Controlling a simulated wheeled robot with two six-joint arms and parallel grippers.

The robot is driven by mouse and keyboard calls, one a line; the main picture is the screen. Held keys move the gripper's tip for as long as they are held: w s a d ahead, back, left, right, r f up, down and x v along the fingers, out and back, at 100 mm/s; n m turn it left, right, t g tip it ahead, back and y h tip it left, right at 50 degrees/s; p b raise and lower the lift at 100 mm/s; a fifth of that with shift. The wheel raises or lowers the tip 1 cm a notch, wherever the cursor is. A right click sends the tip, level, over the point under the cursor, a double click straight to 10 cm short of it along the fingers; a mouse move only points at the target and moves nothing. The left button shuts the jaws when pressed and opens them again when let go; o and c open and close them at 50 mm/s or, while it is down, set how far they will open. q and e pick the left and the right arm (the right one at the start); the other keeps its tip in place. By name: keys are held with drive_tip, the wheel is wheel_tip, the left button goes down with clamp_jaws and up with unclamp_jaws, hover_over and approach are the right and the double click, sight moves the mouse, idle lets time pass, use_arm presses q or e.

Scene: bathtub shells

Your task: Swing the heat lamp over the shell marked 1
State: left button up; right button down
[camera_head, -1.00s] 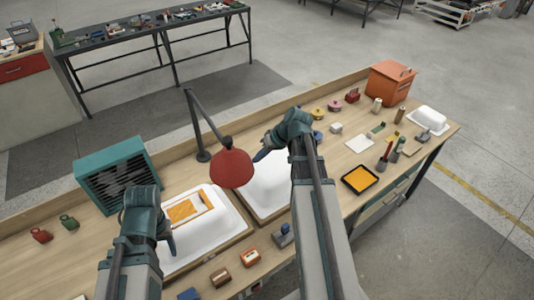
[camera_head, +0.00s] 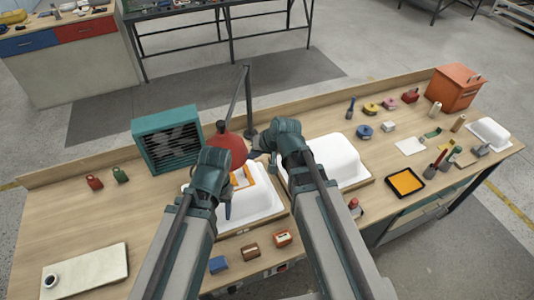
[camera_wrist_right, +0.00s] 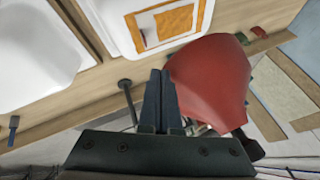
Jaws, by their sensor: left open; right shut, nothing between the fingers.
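The heat lamp has a red shade (camera_head: 225,150) on a dark jointed arm and post (camera_head: 249,105) behind the shells. The right white shell (camera_head: 340,158) is plain. I cannot read a number on either. My right gripper (camera_head: 258,155) is shut and empty beside the shade; in the right wrist view its fingers (camera_wrist_right: 160,98) lie against or very near the red shade (camera_wrist_right: 210,82). My left gripper (camera_head: 228,208) is open above the left shell.
A teal slatted heater (camera_head: 167,138) stands left of the lamp. Small blue, brown and red blocks (camera_head: 250,251) lie along the front edge. A black tray with orange (camera_head: 404,182) and an orange box (camera_head: 455,88) are on the right.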

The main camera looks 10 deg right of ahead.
drive_tip(key=shift+w+a, duration=0.1)
drive_tip(key=shift+a, duration=0.7)
